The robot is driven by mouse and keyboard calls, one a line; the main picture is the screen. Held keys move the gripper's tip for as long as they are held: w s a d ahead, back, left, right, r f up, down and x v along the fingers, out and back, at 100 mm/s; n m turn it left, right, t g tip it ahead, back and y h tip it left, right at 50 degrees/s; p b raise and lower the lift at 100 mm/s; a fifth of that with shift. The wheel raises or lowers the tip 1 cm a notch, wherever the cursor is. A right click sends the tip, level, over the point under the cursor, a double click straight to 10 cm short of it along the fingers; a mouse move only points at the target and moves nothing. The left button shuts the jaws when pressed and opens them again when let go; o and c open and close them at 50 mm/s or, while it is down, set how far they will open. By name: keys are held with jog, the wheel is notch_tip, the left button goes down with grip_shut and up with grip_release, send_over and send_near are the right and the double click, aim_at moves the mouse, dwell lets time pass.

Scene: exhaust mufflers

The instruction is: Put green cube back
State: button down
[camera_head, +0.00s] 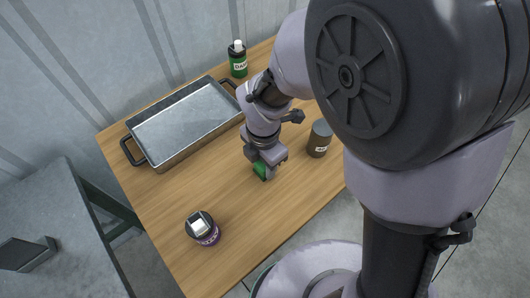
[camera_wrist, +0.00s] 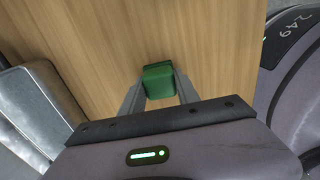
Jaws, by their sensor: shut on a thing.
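The green cube (camera_head: 261,168) is between the fingers of my gripper (camera_head: 266,166), over the middle of the wooden table. In the wrist view the green cube (camera_wrist: 158,82) sits between the two fingertips of my gripper (camera_wrist: 160,92), which is shut on it. Whether the cube touches the table or hangs just above it, I cannot tell. Part of the cube is hidden by the fingers in the head view.
A metal tray (camera_head: 157,158) with dark handles stands at the back left of the wooden table (camera_head: 200,268). A green bottle (camera_head: 238,62) is behind it, a grey-brown canister (camera_head: 319,140) right of my gripper, a dark purple-labelled jar (camera_head: 203,229) at front left. Bare wood lies between.

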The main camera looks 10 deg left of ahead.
jog(key=c, duration=0.9)
grip_release()
jog(key=shift+f, duration=0.1)
notch_tip(320, 180, up, 13)
jog(key=p, duration=0.6)
jog(key=s+d+r+m+t, duration=0.2)
jog(key=d+r+m, duration=0.2)
jog(key=m, duration=0.6)
jog(key=s+d+r+m+t+y+b, duration=0.1)
jog(key=d+r+m, duration=0.3)
jog(key=m, duration=0.7)
jog(key=s+d+r+m+t+y, duration=0.1)
jog(key=s+d+r+m, duration=0.3)
jog(key=d+m, duration=0.4)
jog(key=shift+r+m+t, duration=0.4)
jog(key=shift+m+t, duration=0.5)
jog(key=shift+m, duration=0.7)
